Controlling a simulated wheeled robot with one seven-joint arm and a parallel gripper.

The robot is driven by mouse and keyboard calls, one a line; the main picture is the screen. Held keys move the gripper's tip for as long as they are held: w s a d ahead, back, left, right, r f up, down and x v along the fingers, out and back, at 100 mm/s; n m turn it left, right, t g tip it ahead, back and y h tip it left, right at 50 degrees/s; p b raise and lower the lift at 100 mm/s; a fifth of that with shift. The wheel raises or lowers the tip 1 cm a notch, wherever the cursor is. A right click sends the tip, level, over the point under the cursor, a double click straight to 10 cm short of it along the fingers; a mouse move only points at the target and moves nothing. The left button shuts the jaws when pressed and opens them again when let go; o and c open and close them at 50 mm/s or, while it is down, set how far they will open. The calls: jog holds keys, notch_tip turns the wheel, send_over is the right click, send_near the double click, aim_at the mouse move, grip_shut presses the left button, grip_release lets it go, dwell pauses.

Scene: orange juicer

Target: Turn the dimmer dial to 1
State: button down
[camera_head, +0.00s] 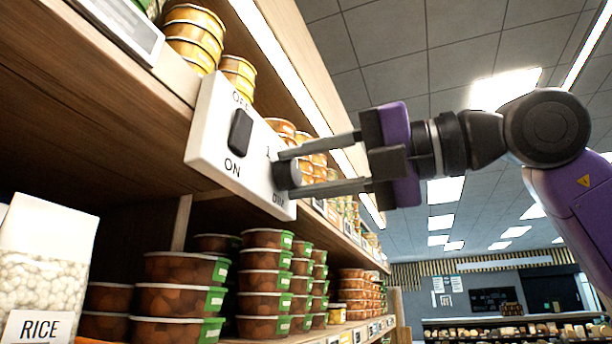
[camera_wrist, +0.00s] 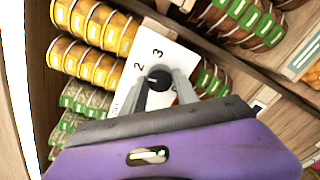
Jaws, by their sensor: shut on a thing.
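The dimmer dial (camera_wrist: 159,79) is a round dark knob on a white switch panel (camera_head: 207,136) fixed to the shelf edge. In the head view the dial (camera_head: 285,174) shows as a dark grey cylinder standing out from the panel. My gripper (camera_head: 296,170) reaches in from the right, with one finger above and one below the dial, shut on it. In the wrist view my gripper (camera_wrist: 160,88) has a finger on each side of the dial. The numbers 2 and 3 show beside the dial in the wrist view; a 1 shows in the head view, partly hidden by the finger.
A black rocker switch (camera_head: 240,132) marked OFF and ON sits left of the dial. Stacked tubs (camera_head: 265,282) fill the shelf below, and yellow cans (camera_head: 195,38) stand above. A rice bag (camera_head: 42,262) is at lower left. Open aisle lies to the right.

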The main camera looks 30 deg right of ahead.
jog(key=n+b, duration=0.2)
jog(key=n, duration=0.3)
jog(key=shift+f+b, duration=0.2)
jog(key=shift+b, duration=0.1)
jog(key=shift+r+n+b, duration=0.1)
jog(key=shift+n+b, duration=0.45)
jog(key=shift+n, duration=1.95)
jog(key=c, duration=0.9)
grip_release()
jog(key=shift+c, duration=0.2)
